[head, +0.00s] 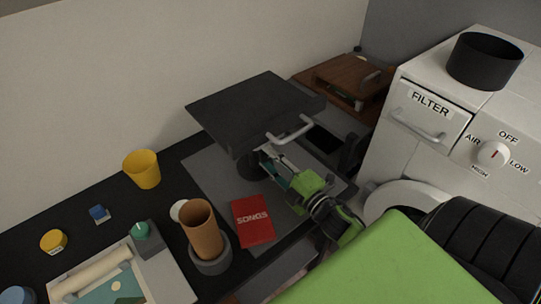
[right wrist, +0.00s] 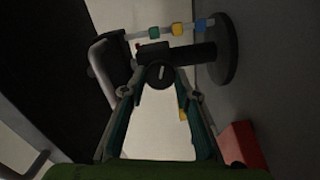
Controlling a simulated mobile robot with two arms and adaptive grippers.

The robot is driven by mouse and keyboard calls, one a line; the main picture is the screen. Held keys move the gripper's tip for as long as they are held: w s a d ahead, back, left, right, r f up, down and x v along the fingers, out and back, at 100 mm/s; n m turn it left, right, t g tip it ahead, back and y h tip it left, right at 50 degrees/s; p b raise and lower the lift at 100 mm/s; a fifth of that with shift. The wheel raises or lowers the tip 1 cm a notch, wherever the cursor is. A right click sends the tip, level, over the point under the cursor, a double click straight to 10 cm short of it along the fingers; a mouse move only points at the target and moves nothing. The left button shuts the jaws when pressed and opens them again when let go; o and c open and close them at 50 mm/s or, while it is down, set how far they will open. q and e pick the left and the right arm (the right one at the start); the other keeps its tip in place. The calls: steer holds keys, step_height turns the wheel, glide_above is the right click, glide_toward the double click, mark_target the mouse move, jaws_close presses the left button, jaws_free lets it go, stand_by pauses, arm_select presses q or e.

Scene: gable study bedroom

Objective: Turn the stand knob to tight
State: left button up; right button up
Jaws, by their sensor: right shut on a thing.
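The stand (head: 255,108) has a dark, flat, tilted top on a short post, on a grey mat. My right gripper (head: 268,160) reaches in under the top, beside the post. In the right wrist view the stand's post and round base (right wrist: 226,48) lie sideways. The stand knob (right wrist: 160,74) is a round dark disc with a pale line across its face. It sits between the fingertips of my right gripper (right wrist: 161,84), which is shut on it. I cannot read any tight or loose mark near it. The knob is hidden in the head view. My left gripper is not in view.
A red SONGS book (head: 253,222), an orange-brown cup (head: 203,232) and a yellow cup (head: 143,169) stand left of my right arm. A pale handle (head: 290,131) sticks out from the stand's front. A white machine (head: 428,140) stands close on the right.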

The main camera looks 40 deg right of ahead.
steer(key=m+p, duration=0.3)
steer(key=m, duration=0.2)
steer(key=shift+r, duration=0.2)
steer(key=shift+m+p, duration=0.95)
steer(key=shift+m, duration=1.35)
steer(key=shift+f, duration=0.1)
steer(key=o, duration=1.1)
steer(key=shift+w, duration=0.1)
steer(key=s+d, duration=0.1)
steer(key=s, duration=1.1)
steer(key=shift+f, duration=0.1)
